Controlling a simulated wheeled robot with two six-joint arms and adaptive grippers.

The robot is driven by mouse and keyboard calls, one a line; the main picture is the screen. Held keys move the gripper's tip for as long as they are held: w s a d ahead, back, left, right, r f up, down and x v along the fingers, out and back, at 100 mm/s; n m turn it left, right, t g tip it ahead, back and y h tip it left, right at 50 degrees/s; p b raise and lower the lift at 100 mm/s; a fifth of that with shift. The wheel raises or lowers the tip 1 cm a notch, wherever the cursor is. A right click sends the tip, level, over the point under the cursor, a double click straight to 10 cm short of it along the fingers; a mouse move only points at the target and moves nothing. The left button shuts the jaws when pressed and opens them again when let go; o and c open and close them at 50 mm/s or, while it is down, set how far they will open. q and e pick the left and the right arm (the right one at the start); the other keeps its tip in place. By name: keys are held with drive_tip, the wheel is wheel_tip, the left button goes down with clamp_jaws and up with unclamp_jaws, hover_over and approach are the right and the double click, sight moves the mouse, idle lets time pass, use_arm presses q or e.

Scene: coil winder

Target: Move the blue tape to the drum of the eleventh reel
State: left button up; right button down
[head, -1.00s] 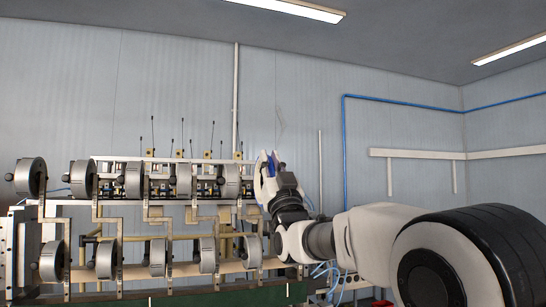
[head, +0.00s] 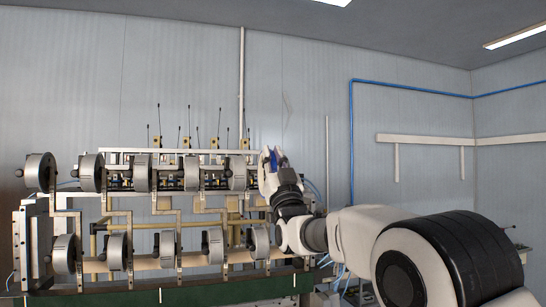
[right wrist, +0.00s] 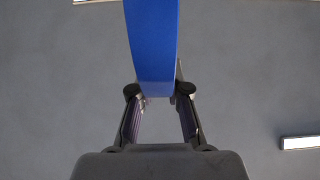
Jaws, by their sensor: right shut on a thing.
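My right gripper (head: 273,160) is shut on the blue tape (head: 274,157), just right of the upper row of reels. In the right wrist view the blue tape (right wrist: 153,45) rises as a wide curved band from between the two fingers (right wrist: 156,92). The coil winder carries grey reels in two rows. The rightmost upper reel that shows (head: 237,172) is a little left of my gripper, and the rightmost lower reel (head: 260,243) is below it. I cannot tell which reel is the eleventh. My left gripper is not in view.
Thin upright rods (head: 190,125) stand above the upper row. A green beam (head: 210,292) runs along the bottom of the winder. A blue pipe (head: 351,140) runs on the back wall. The space above and right of my gripper looks clear.

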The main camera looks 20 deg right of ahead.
drive_tip(key=shift+w+p, duration=0.35)
drive_tip(key=shift+w, duration=1.1)
drive_tip(key=shift+w+a, duration=0.1)
drive_tip(key=shift+w, duration=2.55)
drive_tip(key=shift+s, duration=0.15)
drive_tip(key=shift+d, duration=0.3)
drive_tip(key=shift+d, duration=0.65)
drive_tip(key=shift+d, duration=0.25)
drive_tip(key=shift+d, duration=1.1)
drive_tip(key=shift+d, duration=0.2)
